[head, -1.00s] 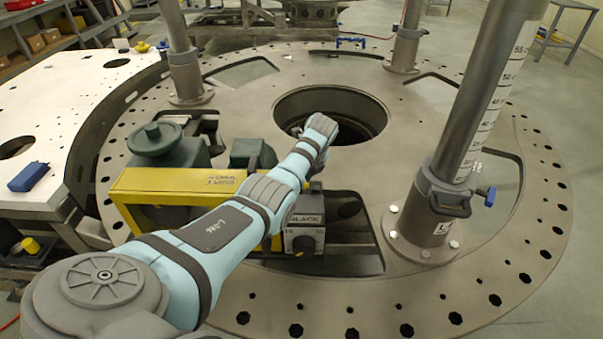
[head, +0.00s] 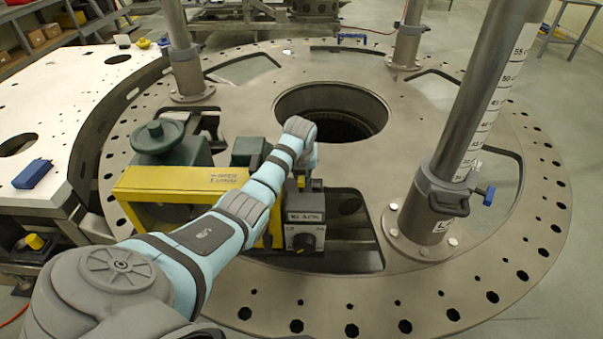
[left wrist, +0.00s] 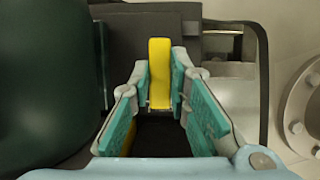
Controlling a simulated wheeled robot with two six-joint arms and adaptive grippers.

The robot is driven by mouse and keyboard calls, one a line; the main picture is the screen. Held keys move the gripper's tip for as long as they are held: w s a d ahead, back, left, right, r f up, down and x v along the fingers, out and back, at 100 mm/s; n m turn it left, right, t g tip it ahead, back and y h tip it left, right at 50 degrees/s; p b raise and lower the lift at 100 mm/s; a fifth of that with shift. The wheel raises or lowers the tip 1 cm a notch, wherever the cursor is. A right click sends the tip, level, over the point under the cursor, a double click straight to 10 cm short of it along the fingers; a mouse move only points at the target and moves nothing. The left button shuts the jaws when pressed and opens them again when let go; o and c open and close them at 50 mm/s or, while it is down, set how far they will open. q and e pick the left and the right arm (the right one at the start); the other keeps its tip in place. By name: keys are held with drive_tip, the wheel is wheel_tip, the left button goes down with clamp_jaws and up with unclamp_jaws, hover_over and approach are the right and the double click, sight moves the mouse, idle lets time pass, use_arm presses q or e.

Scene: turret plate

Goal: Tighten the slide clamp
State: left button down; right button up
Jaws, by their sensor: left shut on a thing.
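My left gripper (left wrist: 160,98) is shut on an upright yellow lever (left wrist: 159,70), with a teal-padded finger on each side of it in the left wrist view. I take this lever to be the slide clamp's handle; its lower end is hidden in the dark gap between the fingers. In the head view my left wrist is bent down over the slide unit, and my arm hides the fingers. The unit has a yellow frame (head: 165,184) and a grey block (head: 304,216) with a knob and a partly readable label. My right gripper is not in view.
The round turret plate (head: 370,292) has a large central hole (head: 345,115) behind my wrist. A tall graduated post (head: 470,130) stands to the right with a blue-handled clamp. A green handwheel (head: 155,138) is at the left. The plate's front right is clear.

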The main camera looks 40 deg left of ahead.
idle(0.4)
use_arm(q)
drive_tip(key=c, duration=1.5)
unclamp_jaws()
drive_tip(key=v, duration=1.2)
drive_tip(key=shift+a, duration=0.1)
